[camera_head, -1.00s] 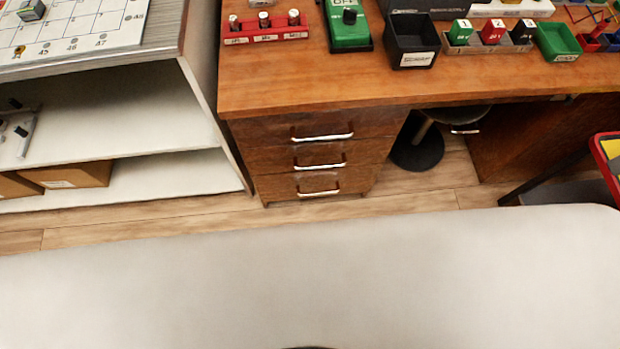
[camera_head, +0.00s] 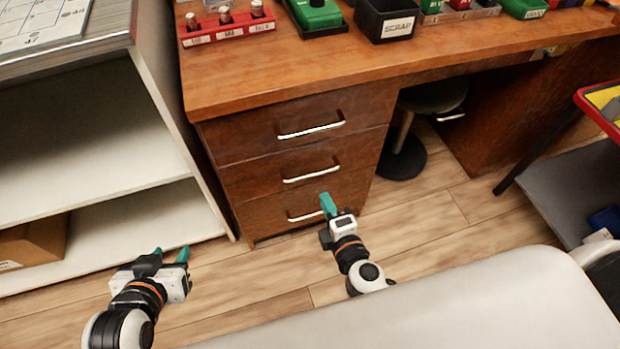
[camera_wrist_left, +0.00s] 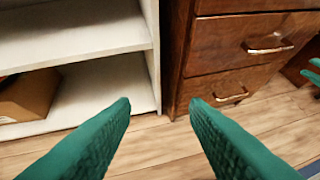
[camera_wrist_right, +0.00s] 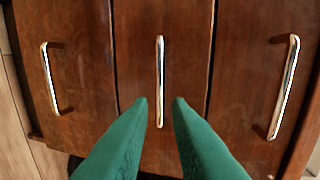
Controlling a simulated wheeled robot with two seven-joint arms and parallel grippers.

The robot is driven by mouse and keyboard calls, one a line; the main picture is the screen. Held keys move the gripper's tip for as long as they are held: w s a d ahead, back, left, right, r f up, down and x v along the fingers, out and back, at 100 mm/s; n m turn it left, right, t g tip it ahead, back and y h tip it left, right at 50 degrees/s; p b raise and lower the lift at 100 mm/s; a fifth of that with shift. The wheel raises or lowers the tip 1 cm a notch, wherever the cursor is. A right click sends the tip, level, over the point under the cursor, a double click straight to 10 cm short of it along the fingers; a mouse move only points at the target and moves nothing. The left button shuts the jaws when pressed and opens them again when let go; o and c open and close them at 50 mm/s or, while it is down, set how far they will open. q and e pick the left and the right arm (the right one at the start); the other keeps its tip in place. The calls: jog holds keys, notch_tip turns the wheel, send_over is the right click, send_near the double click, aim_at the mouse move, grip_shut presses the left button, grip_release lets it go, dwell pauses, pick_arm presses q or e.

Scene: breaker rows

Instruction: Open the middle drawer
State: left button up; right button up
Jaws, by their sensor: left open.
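The wooden desk's drawer stack has three shut drawers, each with a metal bar handle. The middle drawer (camera_head: 265,182) has its handle (camera_head: 311,173) in the middle of the stack. In the right wrist view this handle (camera_wrist_right: 160,75) stands upright, lined up with the gap between the fingers. My right gripper (camera_head: 328,203) is open and empty in front of the lower drawers; its fingertips (camera_wrist_right: 160,101) appear short of the handle. My left gripper (camera_head: 171,256) is open and empty, low in front of the white shelf; its fingertips (camera_wrist_left: 160,102) show wide apart.
The top handle (camera_head: 311,130) and bottom handle (camera_head: 304,215) lie above and below. A white shelf (camera_head: 90,130) with a cardboard box (camera_head: 35,240) stands left. A stool (camera_head: 405,155) is under the desk. A pale surface (camera_head: 450,310) lies in the foreground; open floor is between.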

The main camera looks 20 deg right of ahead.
aim_at(313, 173)
jog(key=x, duration=0.5)
jog(key=shift+w+r, duration=0.1)
jog(key=shift+w, duration=0.05)
jog(key=shift+x, duration=2.9)
pick_arm(q)
jog(key=shift+s+a+f+g, duration=0.15)
jog(key=shift+s+f+g, duration=0.15)
jog(key=shift+s+f, duration=0.1)
pick_arm(e)
grip_shut()
